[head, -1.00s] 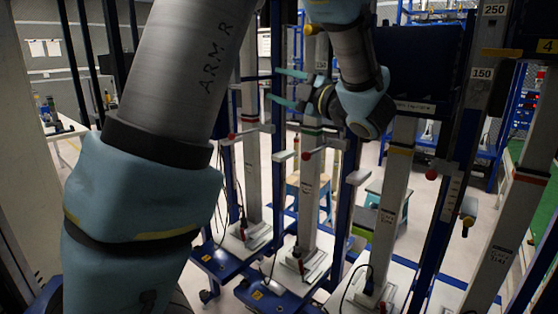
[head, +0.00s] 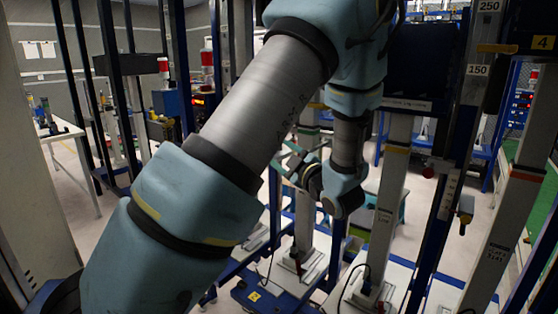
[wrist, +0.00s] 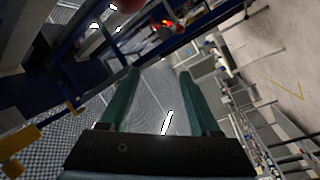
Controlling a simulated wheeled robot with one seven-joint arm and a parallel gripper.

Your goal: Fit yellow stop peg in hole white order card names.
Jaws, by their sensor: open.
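A yellow bar-like piece (head: 497,48), which may be the stop peg, sticks out from the upright post (head: 468,110) at the right of the head view, between white labels marked 250 (head: 490,6) and 150 (head: 477,70). A second yellowish fitting (head: 465,206) sits lower on that side. I cannot tell which is the peg. A narrow white strip (head: 407,104) shows under a dark blue panel; I cannot tell whether it is the order card. My gripper (head: 284,158) is left of these posts. In the wrist view its teal fingers (wrist: 160,72) are apart, with nothing between them.
Several grey and blue uprights stand on blue-edged bases (head: 275,300) in front of me. A yellow plate marked 4 (head: 543,42) is at the far right. A table (head: 62,132) is at the left. Pale floor shows between the posts.

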